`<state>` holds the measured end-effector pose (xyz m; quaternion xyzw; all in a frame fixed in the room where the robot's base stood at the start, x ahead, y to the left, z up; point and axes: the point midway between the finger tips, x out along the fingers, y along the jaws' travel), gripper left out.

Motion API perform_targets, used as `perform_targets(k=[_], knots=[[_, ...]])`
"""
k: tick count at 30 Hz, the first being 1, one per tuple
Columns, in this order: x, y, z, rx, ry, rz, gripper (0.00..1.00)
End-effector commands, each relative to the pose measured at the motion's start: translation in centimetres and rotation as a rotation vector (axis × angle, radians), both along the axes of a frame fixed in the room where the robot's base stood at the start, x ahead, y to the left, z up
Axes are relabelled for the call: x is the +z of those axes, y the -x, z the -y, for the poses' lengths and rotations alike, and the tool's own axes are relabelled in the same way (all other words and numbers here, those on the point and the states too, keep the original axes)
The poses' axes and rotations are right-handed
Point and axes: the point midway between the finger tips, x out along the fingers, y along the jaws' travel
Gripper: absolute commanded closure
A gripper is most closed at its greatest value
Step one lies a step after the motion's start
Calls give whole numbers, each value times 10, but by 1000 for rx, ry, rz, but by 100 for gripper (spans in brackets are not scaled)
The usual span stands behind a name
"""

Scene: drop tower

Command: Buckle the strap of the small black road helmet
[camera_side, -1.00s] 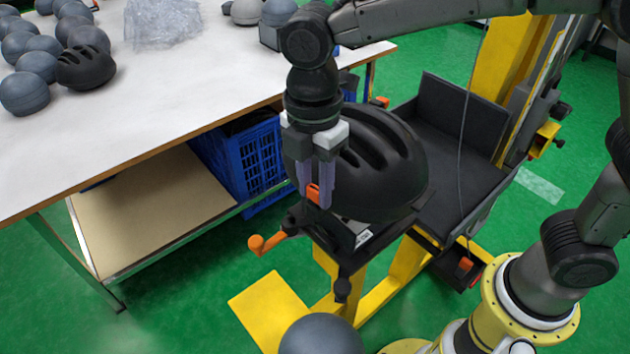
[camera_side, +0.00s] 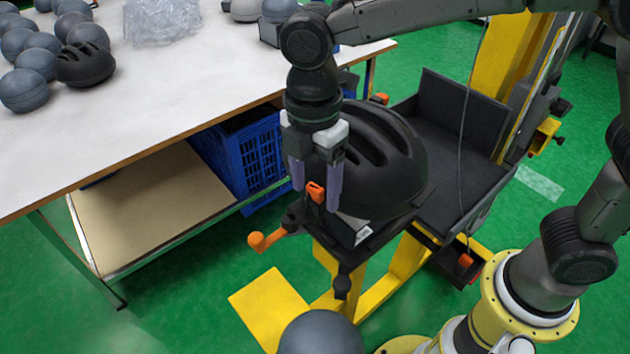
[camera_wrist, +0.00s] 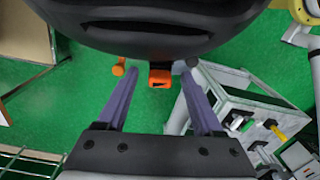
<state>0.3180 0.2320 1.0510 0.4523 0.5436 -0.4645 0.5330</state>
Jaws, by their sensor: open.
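A black vented helmet (camera_side: 381,160) sits on the drop tower's carriage, at the middle of the side view. Its dark shell (camera_wrist: 150,25) fills the top of the wrist view. My gripper (camera_side: 316,198) points down at the helmet's left side, its two purple fingers spread apart. An orange piece (camera_side: 316,192) shows between the fingers; it also shows in the wrist view (camera_wrist: 160,77), with clear space to each finger. I cannot tell whether it is the buckle. No strap can be made out. A smaller-looking black helmet (camera_side: 85,64) lies on the white table.
The white table (camera_side: 190,85) holds several grey ball-like headforms (camera_side: 24,91) and clear plastic wrap (camera_side: 160,20). A blue crate (camera_side: 255,160) stands under it. An orange-knobbed lever (camera_side: 262,242) juts out below my gripper. A grey headform (camera_side: 320,335) is at the bottom front.

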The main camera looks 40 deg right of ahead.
Motion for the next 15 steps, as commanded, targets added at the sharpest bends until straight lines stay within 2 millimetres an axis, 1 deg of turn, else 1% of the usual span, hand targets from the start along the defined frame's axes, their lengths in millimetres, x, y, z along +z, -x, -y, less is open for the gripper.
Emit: perform_targets(k=[5,8,11,15], knots=[[7,-1,0,0,-1,2,32],[20,-1,-1,0,-3,4,32],[40,-2,-1,0,-3,5,32],[71,-3,-1,0,-3,5,32]])
